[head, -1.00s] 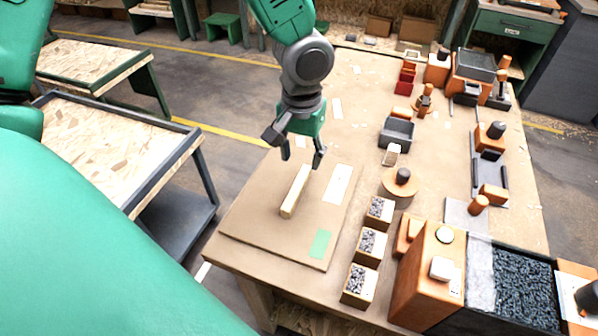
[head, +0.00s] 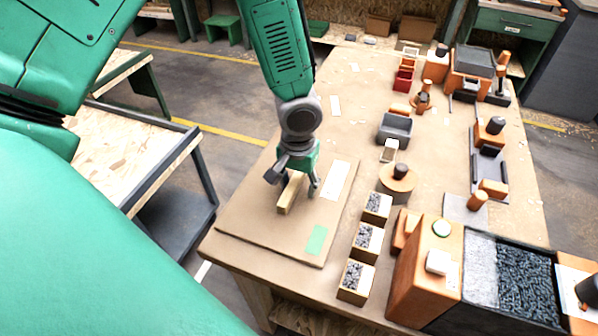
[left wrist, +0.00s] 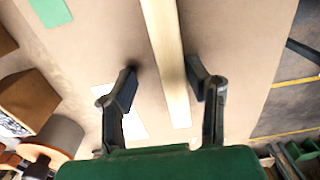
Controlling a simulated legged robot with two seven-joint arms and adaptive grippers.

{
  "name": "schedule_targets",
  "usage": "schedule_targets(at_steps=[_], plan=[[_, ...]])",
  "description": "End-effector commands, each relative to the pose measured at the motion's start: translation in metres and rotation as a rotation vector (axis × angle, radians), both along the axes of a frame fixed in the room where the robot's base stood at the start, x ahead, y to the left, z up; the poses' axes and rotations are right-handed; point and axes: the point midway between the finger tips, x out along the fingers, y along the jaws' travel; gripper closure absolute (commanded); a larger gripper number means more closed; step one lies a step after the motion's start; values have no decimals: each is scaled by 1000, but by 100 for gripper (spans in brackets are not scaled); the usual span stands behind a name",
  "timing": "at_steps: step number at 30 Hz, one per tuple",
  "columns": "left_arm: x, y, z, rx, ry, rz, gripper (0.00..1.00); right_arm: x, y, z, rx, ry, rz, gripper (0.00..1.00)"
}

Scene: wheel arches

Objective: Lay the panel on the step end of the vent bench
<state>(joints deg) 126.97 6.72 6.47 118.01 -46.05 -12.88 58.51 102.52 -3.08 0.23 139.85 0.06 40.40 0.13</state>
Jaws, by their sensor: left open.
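A pale wooden bar (head: 288,198) lies on a flat brown board (head: 255,230) at the near left of the workbench (head: 345,90). I cannot tell for sure which piece is the panel. My left gripper (head: 297,187) is open and low over the far end of the bar, one finger on each side. In the left wrist view the bar (left wrist: 163,35) runs between the open fingers of the left gripper (left wrist: 162,75), with a gap on both sides. The fingers hide part of the bar's far end in the head view. My right gripper is not in view.
A white patch (head: 336,180) and a green patch (head: 316,239) lie on the board. Several small boxes of grey bits (head: 355,276) stand along its right side. Orange and grey blocks (head: 395,127) fill the bench's right half. A low table (head: 130,160) stands at left.

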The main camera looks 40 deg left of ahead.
Motion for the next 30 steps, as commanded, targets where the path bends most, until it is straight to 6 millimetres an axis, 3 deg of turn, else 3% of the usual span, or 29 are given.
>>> schedule_targets(at_steps=[2, 5, 6, 17, 30], plan=[[0, 2, -1, -3, 0, 2, 60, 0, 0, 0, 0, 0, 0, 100], [0, 4, -1, -5, 1, 3, 96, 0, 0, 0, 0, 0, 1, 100], [0, 5, -1, -5, 1, 2, 100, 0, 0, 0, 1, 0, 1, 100], [0, 0, 2, 2, 4, 2, 100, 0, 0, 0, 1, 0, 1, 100], [1, 0, 79, -2, -4, 4, 100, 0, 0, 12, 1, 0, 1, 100]])
